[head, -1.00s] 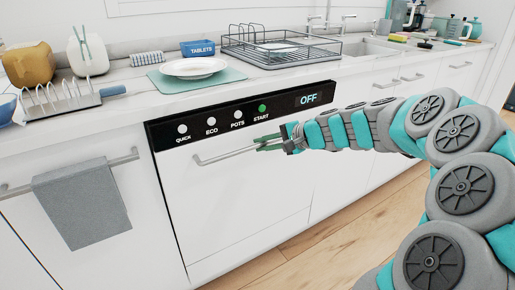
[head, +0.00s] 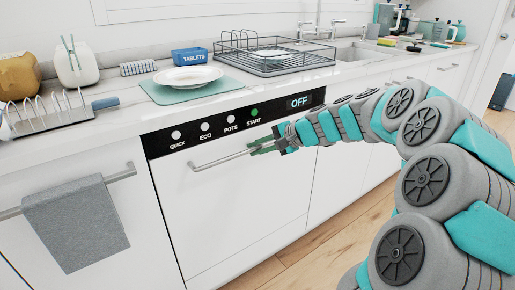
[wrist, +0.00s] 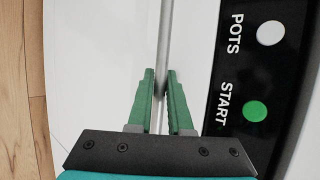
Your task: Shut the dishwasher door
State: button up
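The white dishwasher door (head: 235,205) has a black control panel (head: 190,133) along its top, with several round buttons and an OFF display. It stands upright, close to the line of the cabinet fronts; I cannot tell if a small gap is left at its top. A thin metal bar handle (head: 215,160) runs below the panel. My gripper (head: 262,146) is at the right part of this handle. In the wrist view, the green fingers (wrist: 161,76) lie close on both sides of the bar and look shut on it. My arm hides the handle's right end.
The counter above holds a plate (head: 188,76) on a mat, a dish rack (head: 275,55) and a toast rack (head: 60,113). A grey towel (head: 76,222) hangs on the left cabinet's handle. Wooden floor (head: 325,240) shows clear at lower right.

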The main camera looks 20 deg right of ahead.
jog(key=shift+o, duration=1.1)
jog(key=shift+w+d+r, duration=0.15)
jog(key=shift+d+r, duration=0.05)
jog(key=shift+r, duration=0.35)
jog(key=v, duration=0.7)
jog(key=shift+s+f+b, duration=0.35)
jog(key=shift+s+b, duration=0.05)
jog(key=shift+b, duration=0.05)
jog(key=shift+d, duration=0.1)
jog(key=s+a+f+n+g+h, duration=0.1)
jog(key=s+a+f+n+g, duration=0.2)
jog(key=s+a, duration=0.45)
jog(key=s+a+f+n+g+h, duration=0.1)
jog(key=s+a+f+n+g, duration=0.15)
jog(key=s+a, duration=0.45)
jog(key=s+d+f+n+g+h, duration=0.2)
jog(key=s+d+f+n+h, duration=0.1)
jog(key=s, duration=0.9)
jog(key=s+d+f+n+g+h, duration=0.2)
jog(key=s+f, duration=0.4)
jog(key=s, duration=0.6)
jog(key=shift+s+d+f+n+h, duration=0.2)
jog(key=shift+s+d+n+h, duration=0.15)
jog(key=shift+d+n+h, duration=0.3)
